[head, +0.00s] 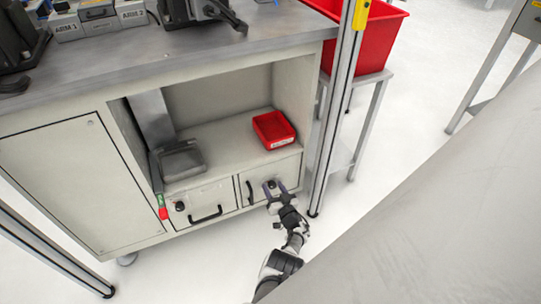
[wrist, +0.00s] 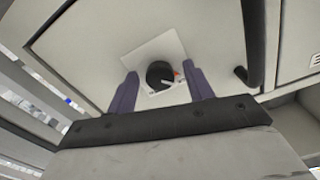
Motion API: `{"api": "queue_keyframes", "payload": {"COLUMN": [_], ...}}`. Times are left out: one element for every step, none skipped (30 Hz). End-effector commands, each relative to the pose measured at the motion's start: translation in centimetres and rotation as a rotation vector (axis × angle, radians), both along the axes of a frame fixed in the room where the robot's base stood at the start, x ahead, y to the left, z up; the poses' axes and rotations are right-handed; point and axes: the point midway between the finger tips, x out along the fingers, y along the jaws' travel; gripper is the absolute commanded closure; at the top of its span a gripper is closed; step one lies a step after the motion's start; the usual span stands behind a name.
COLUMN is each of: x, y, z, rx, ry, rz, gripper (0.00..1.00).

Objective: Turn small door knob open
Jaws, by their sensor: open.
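The small door (head: 259,189) is the right one of two low fronts in the grey cabinet, and it looks closed. Its round black knob (wrist: 160,74) sits on a pale square plate (wrist: 155,58) with a small red mark beside it. In the head view the knob (head: 271,184) is partly covered by my gripper. My gripper (head: 275,190) is open in front of the door. In the wrist view its two purple-grey fingers (wrist: 162,88) stand on either side of the knob, with gaps showing. I cannot tell how deep they reach. A black handle (wrist: 256,42) is on the same door.
A wider front with a black handle (head: 206,215) and its own knob (head: 180,206) is to the left. A red bin (head: 273,130) and a grey tray (head: 181,162) sit on the shelf above. A metal post (head: 335,110) stands close on the right.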

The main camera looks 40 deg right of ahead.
Motion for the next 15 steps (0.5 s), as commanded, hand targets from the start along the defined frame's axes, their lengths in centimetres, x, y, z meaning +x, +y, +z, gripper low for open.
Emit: {"api": "queue_keyframes", "payload": {"x": [-0.03, -0.03, -0.04, -0.03, -0.04, -0.03, -0.03, -0.03, -0.02, -0.02, -0.02, -0.02, -0.02, -0.02, -0.02], "y": [-0.04, -0.04, -0.03, -0.04, -0.03, -0.02, -0.02, -0.02, -0.01, -0.01, -0.01, -0.01, -0.01, 0.0, 0.0], "z": [0.0, 0.0, 0.0, 0.0, 0.0, -0.01, -0.01, -0.01, -0.01, -0.01, -0.01, -0.01, -0.01, -0.01, -0.01], "rx": [0.0, 0.0, 0.0, 0.0, 0.0, 0.0, 0.0, 0.0, 0.0, 0.0, 0.0, 0.0, 0.0, 0.0, 0.0], "ry": [0.0, 0.0, 0.0, 0.0, 0.0, 0.0, 0.0, 0.0, 0.0, 0.0, 0.0, 0.0, 0.0, 0.0, 0.001], "rz": [0.0, 0.0, 0.0, 0.0, 0.0, 0.0, 0.0, 0.0, 0.0, 0.0, 0.0, 0.0, 0.0, 0.0, 0.0], "gripper": [0.48, 0.48, 0.48, 0.48, 0.48, 0.48, 0.48, 0.51, 0.56, 0.6, 0.64, 0.69, 0.73, 0.77, 0.82]}}
